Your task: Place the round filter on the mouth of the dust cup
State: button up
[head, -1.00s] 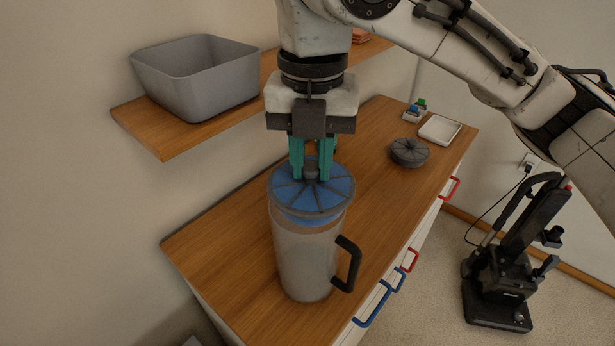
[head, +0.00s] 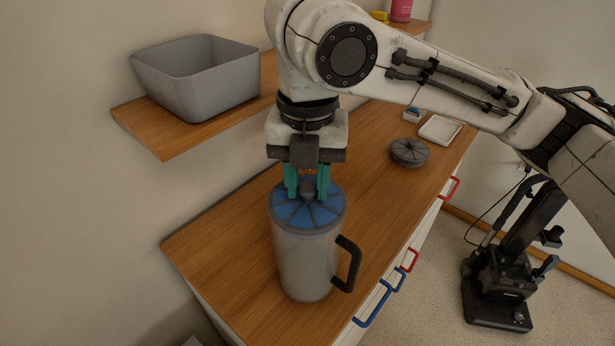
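The round filter (head: 290,212), a blue disc with dark ribs, a dark rim and a small central knob, lies on the mouth of the dust cup and looks level. The dust cup (head: 303,265) is a translucent grey cylinder with a black handle (head: 348,264) on its right, upright on the wooden top. My gripper (head: 307,192) points straight down over the filter. Its green fingers stand on either side of the knob, slightly apart from it, so it looks open. The cup's rim is hidden under the filter.
A dark ribbed disc (head: 409,152) and a white tray (head: 439,130) lie farther back on the wooden top (head: 225,240). A grey bin (head: 200,85) stands on the wall shelf at left. A black vacuum cleaner (head: 497,280) stands on the floor at right.

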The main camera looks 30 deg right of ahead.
aim_at(307, 186)
jog(key=shift+o, duration=1.3)
jog(key=shift+r, duration=0.1)
notch_tip(307, 186, up, 12)
jog(key=shift+p, duration=0.3)
